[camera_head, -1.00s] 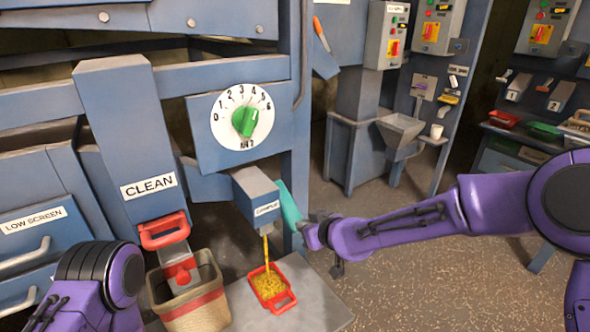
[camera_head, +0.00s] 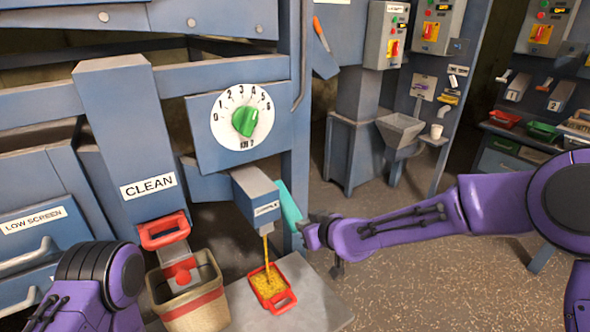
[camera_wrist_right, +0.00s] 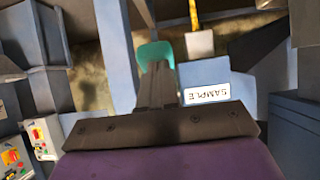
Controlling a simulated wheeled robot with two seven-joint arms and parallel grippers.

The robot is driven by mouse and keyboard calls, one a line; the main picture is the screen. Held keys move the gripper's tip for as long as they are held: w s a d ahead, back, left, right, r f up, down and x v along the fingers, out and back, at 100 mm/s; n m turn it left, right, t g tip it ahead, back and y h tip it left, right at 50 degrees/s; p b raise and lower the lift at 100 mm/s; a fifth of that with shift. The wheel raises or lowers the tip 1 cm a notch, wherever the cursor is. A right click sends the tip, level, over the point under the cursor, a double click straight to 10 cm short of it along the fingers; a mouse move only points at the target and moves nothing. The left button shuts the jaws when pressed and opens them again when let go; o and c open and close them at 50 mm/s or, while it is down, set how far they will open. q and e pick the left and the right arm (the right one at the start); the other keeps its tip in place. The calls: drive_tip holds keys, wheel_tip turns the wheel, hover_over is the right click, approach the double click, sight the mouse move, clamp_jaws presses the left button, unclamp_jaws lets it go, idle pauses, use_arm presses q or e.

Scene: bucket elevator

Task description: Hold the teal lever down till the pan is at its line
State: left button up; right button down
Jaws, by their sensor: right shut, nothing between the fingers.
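The teal lever (camera_head: 289,205) sits on the right side of the blue SAMPLE spout (camera_head: 257,196). It also shows in the right wrist view (camera_wrist_right: 155,52), just past my fingertips. My right gripper (camera_head: 312,229) is shut and empty, with its tip at or very near the lever; contact is hard to tell. A yellow stream of grain falls from the spout into the red pan (camera_head: 283,302) on the grey shelf. Yellow grain (camera_head: 267,283) covers the pan's floor; its line cannot be made out. My left arm shows at lower left, its gripper out of frame.
A basket with a red band (camera_head: 192,307) stands left of the pan under the CLEAN chute (camera_head: 148,187). A dial with a green knob (camera_head: 244,121) is above the spout. The floor at right is clear.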

drive_tip(key=shift+s+f, duration=0.2)
drive_tip(key=shift+f, duration=0.1)
drive_tip(key=r+p+v, duration=0.1)
drive_tip(key=p+v, duration=0.3)
drive_tip(key=v, duration=0.9)
drive_tip(key=shift+w+r, duration=0.2)
drive_tip(key=shift+r, duration=0.15)
